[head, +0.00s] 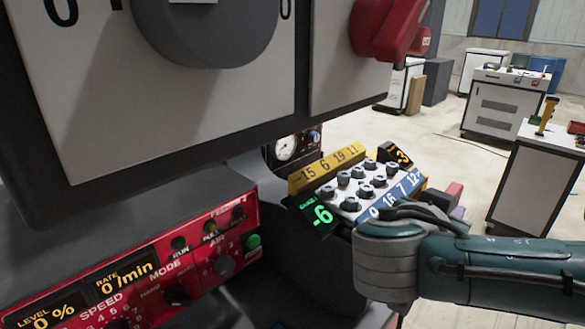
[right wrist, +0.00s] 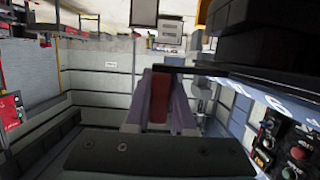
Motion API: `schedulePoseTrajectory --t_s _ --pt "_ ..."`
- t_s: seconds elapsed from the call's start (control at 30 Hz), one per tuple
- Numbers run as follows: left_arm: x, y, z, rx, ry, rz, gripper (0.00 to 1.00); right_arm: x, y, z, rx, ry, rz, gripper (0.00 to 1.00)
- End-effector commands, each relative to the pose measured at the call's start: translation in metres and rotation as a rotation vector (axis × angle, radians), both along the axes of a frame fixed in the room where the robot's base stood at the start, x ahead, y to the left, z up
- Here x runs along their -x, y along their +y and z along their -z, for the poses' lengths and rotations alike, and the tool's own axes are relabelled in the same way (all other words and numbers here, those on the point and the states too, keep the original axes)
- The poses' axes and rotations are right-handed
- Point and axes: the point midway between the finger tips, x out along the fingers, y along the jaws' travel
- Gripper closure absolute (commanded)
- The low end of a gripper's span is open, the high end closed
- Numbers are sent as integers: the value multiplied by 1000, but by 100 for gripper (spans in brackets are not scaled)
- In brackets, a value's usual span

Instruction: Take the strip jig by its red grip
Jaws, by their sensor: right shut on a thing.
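The red grip (head: 453,190) shows in the head view just right of a number panel, and in the right wrist view the red grip (right wrist: 158,98) sits between two purple-grey fingers. My right gripper (right wrist: 159,85) is shut on this red grip. In the head view the right gripper (head: 457,205) is largely hidden behind my wrist. The number panel (head: 347,206) has a white plate with several grey knobs, a yellow strip, a blue strip and a green -6 tag. I cannot tell clearly which part is the strip jig's body. My left gripper is not in view.
A red control panel (head: 140,270) with displays and knobs stands at the lower left. A large grey-white cabinet (head: 180,100) with a dark knob fills the upper left. A pressure gauge (head: 287,147) sits behind the number panel. White carts (head: 505,100) stand on open floor at the right.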

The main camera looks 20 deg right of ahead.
Motion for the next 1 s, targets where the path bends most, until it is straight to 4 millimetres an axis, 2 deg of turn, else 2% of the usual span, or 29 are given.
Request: schedulePoseTrajectory --t_s 0.03,0.1,1.0 --pt "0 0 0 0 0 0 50 0 0 0 0 0 0 92" --pt "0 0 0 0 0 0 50 0 0 0 0 0 0 100" --pt "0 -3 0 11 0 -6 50 0 0 0 0 0 0 100"
